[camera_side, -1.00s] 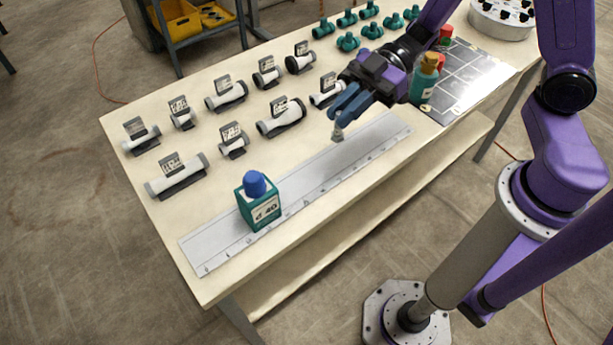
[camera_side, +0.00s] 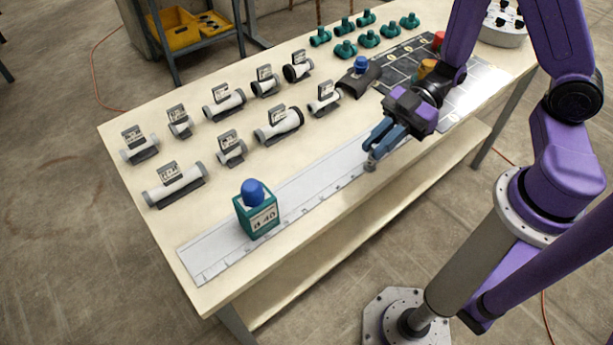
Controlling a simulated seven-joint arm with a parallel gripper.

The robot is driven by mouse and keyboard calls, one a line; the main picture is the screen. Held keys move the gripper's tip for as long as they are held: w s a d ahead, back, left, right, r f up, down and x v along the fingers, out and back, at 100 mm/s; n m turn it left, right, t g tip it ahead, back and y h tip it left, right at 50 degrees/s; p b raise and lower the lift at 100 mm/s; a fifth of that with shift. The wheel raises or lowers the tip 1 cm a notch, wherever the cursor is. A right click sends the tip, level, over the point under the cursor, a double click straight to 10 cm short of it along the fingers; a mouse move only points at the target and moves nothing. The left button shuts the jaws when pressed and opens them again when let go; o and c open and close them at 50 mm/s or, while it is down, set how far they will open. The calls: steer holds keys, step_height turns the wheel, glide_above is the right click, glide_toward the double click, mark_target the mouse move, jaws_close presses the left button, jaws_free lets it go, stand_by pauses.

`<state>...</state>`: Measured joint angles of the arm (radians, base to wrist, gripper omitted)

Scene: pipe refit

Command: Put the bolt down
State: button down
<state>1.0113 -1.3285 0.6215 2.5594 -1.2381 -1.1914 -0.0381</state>
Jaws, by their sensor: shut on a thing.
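My gripper (camera_side: 377,157) is over the right part of the long pale ruler strip (camera_side: 310,187) on the bench. Its blue fingers are shut on a small grey bolt (camera_side: 370,164), which hangs below the fingertips. The bolt is at or just above the strip near its front edge; I cannot tell whether it touches.
Green fittings (camera_side: 345,49) are at the back. The strip's middle is clear.

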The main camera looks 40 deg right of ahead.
steer(key=w+a+f, duration=0.2)
steer(key=w+f, duration=0.1)
steer(key=w, duration=0.1)
steer(key=w+a+f, duration=0.2)
steer(key=w+f, duration=0.1)
steer(key=w, duration=0.1)
steer(key=w+a+f, duration=0.2)
steer(key=w+f, duration=0.1)
steer(key=w, duration=0.1)
steer(key=shift+f, duration=0.4)
steer(key=shift+w+a+f, duration=0.1)
steer(key=shift+f, duration=1.4)
steer(key=shift+f, duration=0.1)
steer(key=c, duration=1.1)
jaws_free()
